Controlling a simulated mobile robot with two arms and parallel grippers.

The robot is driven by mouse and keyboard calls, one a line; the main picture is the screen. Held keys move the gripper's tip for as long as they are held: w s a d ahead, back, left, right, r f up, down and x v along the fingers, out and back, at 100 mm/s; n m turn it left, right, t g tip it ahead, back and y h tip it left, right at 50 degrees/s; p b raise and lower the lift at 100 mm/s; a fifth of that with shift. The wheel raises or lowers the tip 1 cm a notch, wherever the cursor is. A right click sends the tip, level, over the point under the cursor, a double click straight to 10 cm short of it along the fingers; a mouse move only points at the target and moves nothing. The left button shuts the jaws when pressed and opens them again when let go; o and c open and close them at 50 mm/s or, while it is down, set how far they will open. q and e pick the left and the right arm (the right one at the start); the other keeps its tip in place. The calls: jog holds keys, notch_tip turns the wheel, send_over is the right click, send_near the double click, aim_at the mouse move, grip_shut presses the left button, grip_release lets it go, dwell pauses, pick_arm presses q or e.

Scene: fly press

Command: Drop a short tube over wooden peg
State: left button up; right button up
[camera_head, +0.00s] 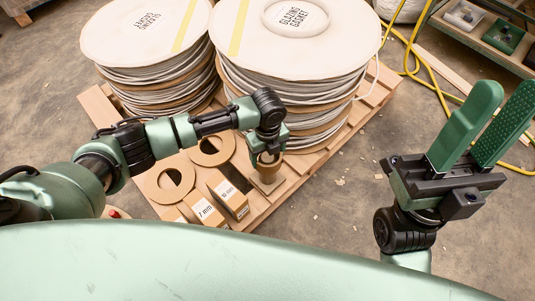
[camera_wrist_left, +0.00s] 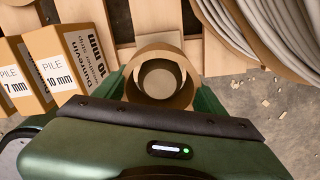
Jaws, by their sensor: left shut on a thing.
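My left gripper (camera_head: 268,152) is shut on a short brown cardboard tube (camera_head: 267,167). The tube is upright, low over a small square wooden base (camera_head: 267,184) on the pallet. In the left wrist view the tube (camera_wrist_left: 137,84) sits between the green fingers, and I look down into its open top. A pale round shape shows inside it; I cannot tell whether this is the peg's top or the base seen through the bore. The peg's side is hidden by the tube and gripper. My right gripper (camera_head: 482,125) is open and empty, pointing up at the right.
Two large cable reels (camera_head: 145,30) (camera_head: 300,40) stand close behind on the wooden pallet (camera_head: 370,108). Cardboard rings (camera_head: 212,151) and small labelled boxes (camera_head: 228,194) lie just left of the tube. A yellow hose (camera_head: 430,76) and a shelf (camera_head: 500,48) are at upper right.

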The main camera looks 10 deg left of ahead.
dwell(0.3)
pick_arm(q)
jog(key=o, duration=1.4)
jog(key=shift+o, duration=0.6)
